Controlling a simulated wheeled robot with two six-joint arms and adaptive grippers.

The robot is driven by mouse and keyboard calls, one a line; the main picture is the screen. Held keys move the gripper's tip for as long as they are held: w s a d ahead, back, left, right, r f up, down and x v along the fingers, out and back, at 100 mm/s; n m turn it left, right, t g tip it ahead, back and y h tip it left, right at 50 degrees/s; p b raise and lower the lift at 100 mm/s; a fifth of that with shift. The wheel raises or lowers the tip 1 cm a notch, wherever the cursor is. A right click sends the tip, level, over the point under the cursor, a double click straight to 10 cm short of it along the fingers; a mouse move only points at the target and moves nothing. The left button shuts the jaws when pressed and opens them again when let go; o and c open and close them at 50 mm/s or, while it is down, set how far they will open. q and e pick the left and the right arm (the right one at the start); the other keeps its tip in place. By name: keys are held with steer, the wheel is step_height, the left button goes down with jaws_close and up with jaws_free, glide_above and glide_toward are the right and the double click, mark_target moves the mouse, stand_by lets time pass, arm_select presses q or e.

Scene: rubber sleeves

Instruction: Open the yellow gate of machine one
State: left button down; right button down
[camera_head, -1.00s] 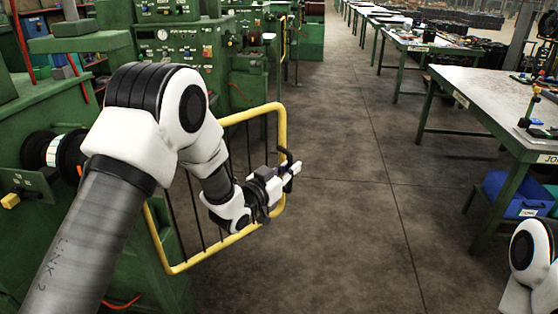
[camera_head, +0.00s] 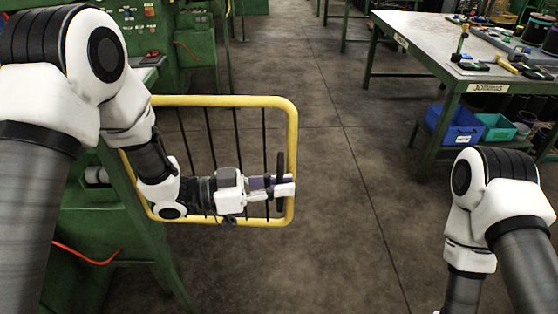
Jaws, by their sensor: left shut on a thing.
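The yellow gate (camera_head: 220,101) is a rounded yellow frame with thin dark upright bars, at the left centre of the head view. It stands out from the green machine (camera_head: 125,212) on the left, across the floor. My left gripper (camera_head: 282,187) is at the gate's free right side, shut on the dark upright gate handle (camera_head: 281,167) just inside the yellow frame. My left arm hides part of the gate's left side. My right arm shows at the lower right, but its gripper is out of the picture.
A green workbench (camera_head: 436,88) with a light top stands at the right, with blue bins (camera_head: 455,123) beneath it. Bare concrete floor (camera_head: 340,215) lies between the gate and the bench. More green machinery (camera_head: 193,40) stands behind the gate.

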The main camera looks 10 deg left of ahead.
arm_select(q)
steer(key=s+a+m+g, duration=0.1)
steer(key=s+m+g, duration=0.2)
steer(key=s, duration=0.5)
steer(key=shift+s+a+g+h+p, duration=0.3)
steer(key=shift+s+a+g+p, duration=0.05)
steer(key=shift+g, duration=0.45)
steer(key=shift+r, duration=0.1)
steer(key=c, duration=1.2)
jaws_free()
steer(key=shift+a, duration=0.1)
steer(key=a, duration=1.2)
steer(key=shift+s, duration=0.15)
